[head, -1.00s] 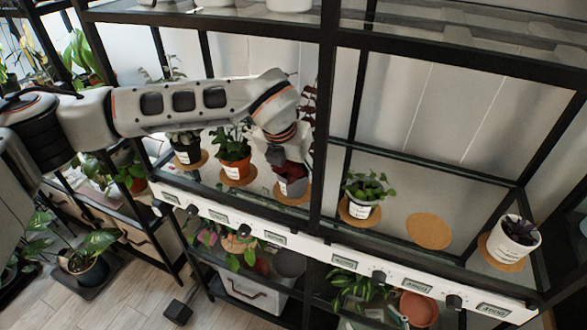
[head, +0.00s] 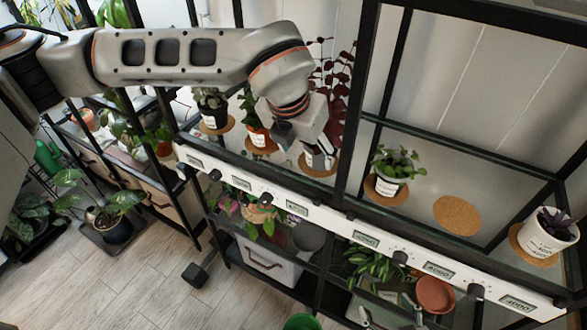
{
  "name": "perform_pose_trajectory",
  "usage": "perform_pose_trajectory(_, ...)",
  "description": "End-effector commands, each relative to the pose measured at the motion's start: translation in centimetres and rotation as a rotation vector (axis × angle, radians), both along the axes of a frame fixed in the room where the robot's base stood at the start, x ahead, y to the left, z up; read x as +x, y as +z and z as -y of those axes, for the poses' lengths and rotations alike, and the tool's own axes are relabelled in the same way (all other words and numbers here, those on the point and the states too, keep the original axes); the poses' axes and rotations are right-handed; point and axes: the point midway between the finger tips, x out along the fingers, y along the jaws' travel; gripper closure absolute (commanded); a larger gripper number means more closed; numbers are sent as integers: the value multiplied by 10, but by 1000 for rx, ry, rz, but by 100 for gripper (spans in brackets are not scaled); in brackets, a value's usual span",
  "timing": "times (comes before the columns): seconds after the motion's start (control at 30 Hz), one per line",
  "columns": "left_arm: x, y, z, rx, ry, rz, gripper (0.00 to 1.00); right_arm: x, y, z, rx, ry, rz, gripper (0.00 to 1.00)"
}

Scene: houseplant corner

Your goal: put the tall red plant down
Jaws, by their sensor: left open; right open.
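The tall red plant (head: 335,85) has dark red leaves on tall stems and a light pot. It stands upright on a cork mat (head: 319,171) on the glass shelf, left of the black upright. My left gripper (head: 302,132) is open at the front left of this plant, near its pot. It hides part of the pot and lower stems, and I cannot tell whether it touches them. Its fingertips are hard to make out.
To the left stand a plant in an orange pot (head: 256,138) and one in a dark pot (head: 213,117). Right of the upright are a small green plant (head: 393,165), an empty cork mat (head: 457,215) and a white-potted dark plant (head: 548,235). Black frame bars surround the shelf.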

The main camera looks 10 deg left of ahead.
Motion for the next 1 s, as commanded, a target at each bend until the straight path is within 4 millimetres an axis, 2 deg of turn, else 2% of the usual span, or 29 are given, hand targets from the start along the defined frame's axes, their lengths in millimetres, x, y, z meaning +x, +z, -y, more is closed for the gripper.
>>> perform_pose_trajectory(0.2, -33, -1, -14, -1, -2, 1, 36, -2, -11, 0, 0, 0, -5, 26)
perform_pose_trajectory(0.4, -48, 0, -20, -1, 0, 1, 36, -2, -12, 0, 1, 0, -6, 26)
perform_pose_trajectory(1.0, -50, 0, -21, 0, 0, 0, 36, -1, -10, 0, 2, 0, -2, 26)
